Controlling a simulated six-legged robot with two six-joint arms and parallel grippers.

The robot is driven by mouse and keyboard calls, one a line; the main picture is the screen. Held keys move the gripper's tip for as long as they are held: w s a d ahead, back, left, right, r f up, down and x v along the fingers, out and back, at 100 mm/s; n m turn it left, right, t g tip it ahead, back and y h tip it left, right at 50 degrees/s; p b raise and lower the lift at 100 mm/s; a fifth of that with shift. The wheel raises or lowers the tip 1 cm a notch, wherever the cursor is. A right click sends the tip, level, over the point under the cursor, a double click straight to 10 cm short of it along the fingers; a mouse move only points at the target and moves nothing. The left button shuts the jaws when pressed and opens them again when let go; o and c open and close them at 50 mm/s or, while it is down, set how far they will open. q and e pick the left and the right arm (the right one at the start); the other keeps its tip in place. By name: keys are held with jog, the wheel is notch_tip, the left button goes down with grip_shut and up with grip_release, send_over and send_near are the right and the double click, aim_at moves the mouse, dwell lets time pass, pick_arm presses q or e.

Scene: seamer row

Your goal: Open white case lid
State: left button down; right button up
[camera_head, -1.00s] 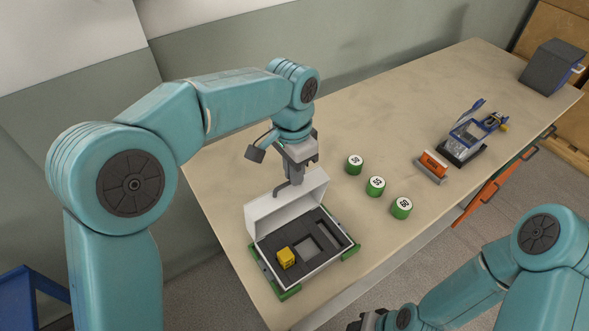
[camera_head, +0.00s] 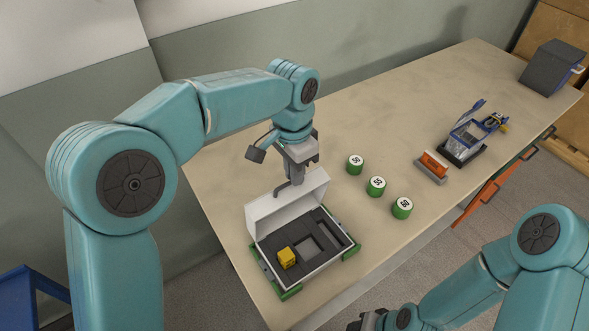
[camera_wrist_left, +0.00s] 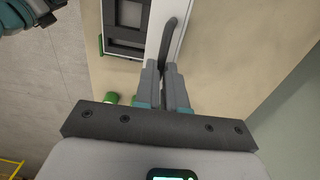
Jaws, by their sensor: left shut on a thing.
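The white case (camera_head: 318,262) stands on the bench with its lid (camera_head: 290,208) raised, roughly upright along the back edge. Its dark insert has several recesses, and a yellow cube (camera_head: 287,257) sits at the left. My left gripper (camera_head: 297,180) is at the lid's top edge, shut on the dark grey lid handle (camera_head: 282,190). In the left wrist view the handle (camera_wrist_left: 168,42) runs out from between the closed fingers (camera_wrist_left: 166,75). My right gripper (camera_head: 370,320) is at the bottom edge, cut off, its jaws unclear.
Green corner pieces (camera_head: 350,251) hold the case. Three green cans (camera_head: 376,187) with white tops stand right of it. Farther right are an orange-and-grey block (camera_head: 433,167), a blue-and-black device (camera_head: 470,140) and a dark box (camera_head: 552,67). The bench middle behind the cans is clear.

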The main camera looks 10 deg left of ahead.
pick_arm(q)
jog(key=shift+s+d+f, duration=0.1)
jog(key=shift+s+f, duration=0.05)
jog(key=shift+f, duration=0.1)
jog(key=shift+s+d+f+b, duration=0.1)
jog(key=shift+s+d+b, duration=0.25)
jog(key=shift+s+d, duration=0.8)
jog(key=c, duration=1.3)
grip_release()
jog(key=shift+w, duration=0.1)
jog(key=shift+o, duration=0.5)
jog(key=shift+w+d, duration=0.1)
notch_tip(320, 180, up, 16)
jog(key=p, duration=0.2)
jog(key=shift+w+a, duration=0.2)
jog(key=shift+a, duration=0.05)
